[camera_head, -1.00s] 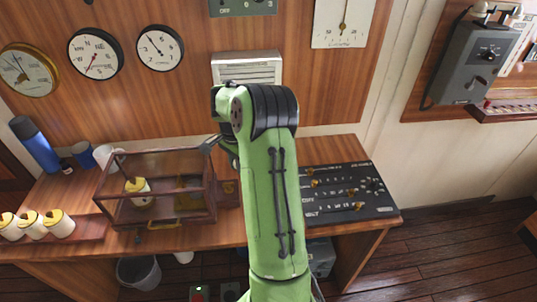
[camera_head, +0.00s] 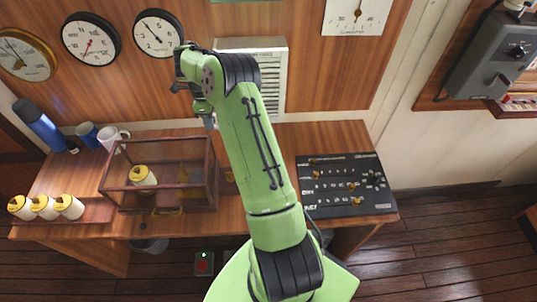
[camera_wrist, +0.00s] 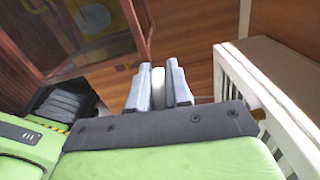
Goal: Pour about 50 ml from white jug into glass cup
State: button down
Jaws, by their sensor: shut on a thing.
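My gripper (camera_head: 205,118) hangs near the back wall, in the picture just above the right back corner of the wood-framed case. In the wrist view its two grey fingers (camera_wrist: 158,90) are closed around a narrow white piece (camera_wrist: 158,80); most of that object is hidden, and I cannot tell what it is. A white jug-like vessel with a handle (camera_head: 112,138) stands upright at the back left of the desk, apart from my gripper. I cannot make out the glass cup in either view.
The wood-framed case (camera_head: 162,208) fills the desk's middle left. Several yellow-lidded pots (camera_head: 44,206) stand front left. A control panel (camera_head: 345,185) lies right. A slatted white vent (camera_head: 270,80) is on the wall.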

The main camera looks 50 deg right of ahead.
jog(key=shift+s+d+f+t+y, duration=0.45)
jog(key=shift+s+f+t+y, duration=0.15)
jog(key=shift+f+t, duration=0.2)
jog(key=shift+s+d+f+t+y, duration=0.1)
jog(key=shift+s+d+t+y, duration=0.3)
jog(key=shift+s+t+y, duration=0.15)
notch_tip(320, 180, down, 10)
jog(key=s+d+t+y+b, duration=0.1)
jog(key=t+b, duration=0.1)
jog(key=b, duration=0.1)
jog(key=shift+s+d+r+t+y+b, duration=0.35)
jog(key=shift+s+t+y+b, duration=0.15)
jog(key=shift+t+b, duration=0.25)
jog(key=shift+s+d+r+t+y+b, duration=0.35)
jog(key=shift+s+t+y+b, duration=0.2)
jog(key=shift+b, duration=0.25)
jog(key=shift+s+d+r+t+y+b, duration=0.3)
jog(key=shift+s+r+t+y+b, duration=0.15)
jog(key=shift+t+b, duration=0.3)
jog(key=shift+s+d, duration=0.1)
jog(key=shift+s, duration=0.05)
jog(key=shift+s+d+f+t+y, duration=0.1)
jog(key=shift+s+d+t+y, duration=0.15)
jog(key=shift+t+y, duration=0.35)
jog(key=shift+s+d+r+t+y+p, duration=0.35)
jog(key=shift+s+r+t+y+p, duration=0.1)
jog(key=shift+s+r+t+p, duration=0.2)
jog(key=shift+s+d+r+t+y, duration=0.15)
jog(key=shift+s+d+t+y, duration=0.15)
jog(key=shift+s+d+t, duration=0.2)
